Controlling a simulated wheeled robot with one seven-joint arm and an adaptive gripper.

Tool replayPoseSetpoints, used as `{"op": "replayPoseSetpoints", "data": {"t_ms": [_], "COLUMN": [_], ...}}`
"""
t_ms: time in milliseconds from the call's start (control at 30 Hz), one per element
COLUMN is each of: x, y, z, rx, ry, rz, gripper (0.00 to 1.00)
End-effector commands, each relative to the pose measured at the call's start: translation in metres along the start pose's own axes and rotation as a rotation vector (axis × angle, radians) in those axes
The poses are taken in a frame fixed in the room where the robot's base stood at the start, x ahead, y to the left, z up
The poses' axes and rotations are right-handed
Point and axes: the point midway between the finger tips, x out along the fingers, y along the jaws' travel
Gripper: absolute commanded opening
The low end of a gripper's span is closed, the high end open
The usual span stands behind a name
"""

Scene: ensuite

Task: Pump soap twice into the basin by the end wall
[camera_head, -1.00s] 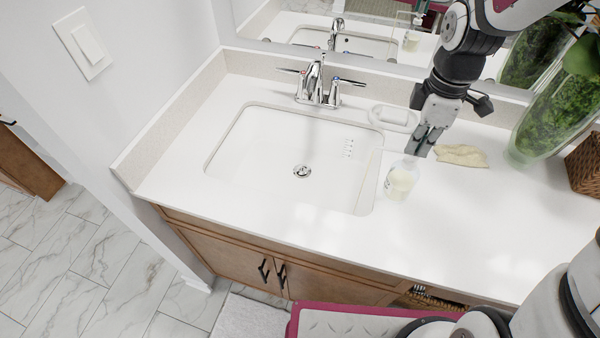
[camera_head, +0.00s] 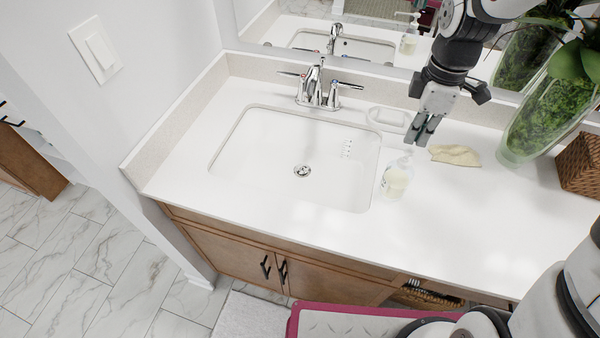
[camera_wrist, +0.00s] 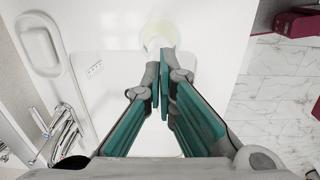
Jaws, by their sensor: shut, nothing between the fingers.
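The white basin (camera_head: 285,155) is set in the counter beside the end wall, with a chrome drain at its middle. The soap bottle (camera_head: 395,182), clear with pale yellow soap, stands upright on the counter just right of the basin. Its pump top is faint in the head view. My gripper (camera_head: 420,142) is shut and empty, pointing down, just above and slightly behind the bottle's top. In the wrist view, the bottle (camera_wrist: 158,36) shows beyond my fingertips (camera_wrist: 165,62), which cover part of it. I cannot tell whether they touch the pump.
The chrome faucet (camera_head: 318,88) stands behind the basin. A white soap dish (camera_head: 389,118) and a beige cloth (camera_head: 455,155) lie near my gripper. A glass vase of greenery (camera_head: 540,115) and a wicker basket (camera_head: 580,165) stand at right. The front-right counter is clear.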

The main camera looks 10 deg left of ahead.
Motion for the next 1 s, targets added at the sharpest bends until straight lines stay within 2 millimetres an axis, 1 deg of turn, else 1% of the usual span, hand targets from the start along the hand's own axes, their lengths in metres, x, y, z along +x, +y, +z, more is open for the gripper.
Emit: {"op": "replayPoseSetpoints", "data": {"t_ms": [533, 1000], "x": [-0.001, -0.042], "y": [0.0, -0.001], "z": [0.0, 0.0], "rx": [0.0, 0.0], "ry": [0.0, 0.001], "rz": [0.001, 0.002], "gripper": [0.0, 0.0]}}
